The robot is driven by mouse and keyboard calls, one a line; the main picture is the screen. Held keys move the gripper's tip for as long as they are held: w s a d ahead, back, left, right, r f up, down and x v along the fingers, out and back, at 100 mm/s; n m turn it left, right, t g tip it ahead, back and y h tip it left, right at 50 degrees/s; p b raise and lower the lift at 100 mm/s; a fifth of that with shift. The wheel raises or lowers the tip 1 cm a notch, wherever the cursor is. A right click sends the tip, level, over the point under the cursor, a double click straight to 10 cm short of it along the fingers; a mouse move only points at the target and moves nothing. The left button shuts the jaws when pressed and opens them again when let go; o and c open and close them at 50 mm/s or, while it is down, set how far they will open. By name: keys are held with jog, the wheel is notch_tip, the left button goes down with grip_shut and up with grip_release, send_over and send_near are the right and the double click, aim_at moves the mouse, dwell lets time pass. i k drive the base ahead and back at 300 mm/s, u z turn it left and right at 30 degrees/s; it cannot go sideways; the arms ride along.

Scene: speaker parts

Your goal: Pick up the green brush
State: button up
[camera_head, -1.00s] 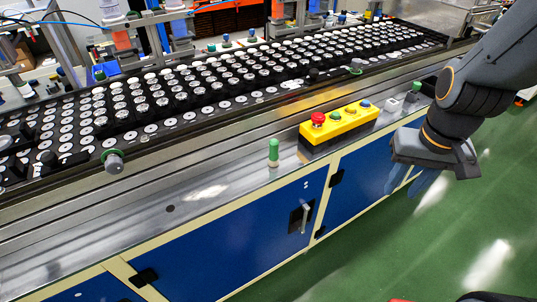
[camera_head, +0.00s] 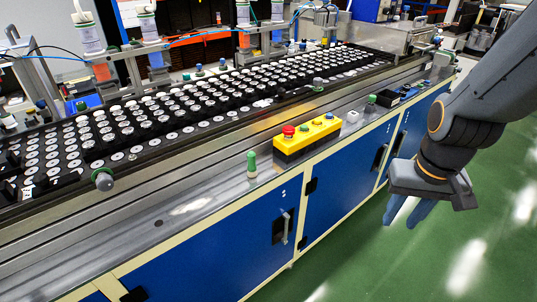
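A small upright green piece with a pale lower end, which looks like the green brush (camera_head: 251,165), stands on the metal ledge of the bench, left of the yellow button box. My gripper (camera_head: 401,222) hangs at the right, pointing down over the green floor in front of the blue cabinets.
The yellow button box (camera_head: 308,137) with a red button stands on the ledge. Farther right are a small white block (camera_head: 352,116), another green-topped piece (camera_head: 371,103) and a black tray (camera_head: 393,97). Behind lies a long conveyor with rows of round speaker parts (camera_head: 190,110).

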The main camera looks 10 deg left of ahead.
aim_at(253, 172)
jog(key=u, duration=0.15)
jog(key=i, duration=0.95)
jog(key=u, duration=0.5)
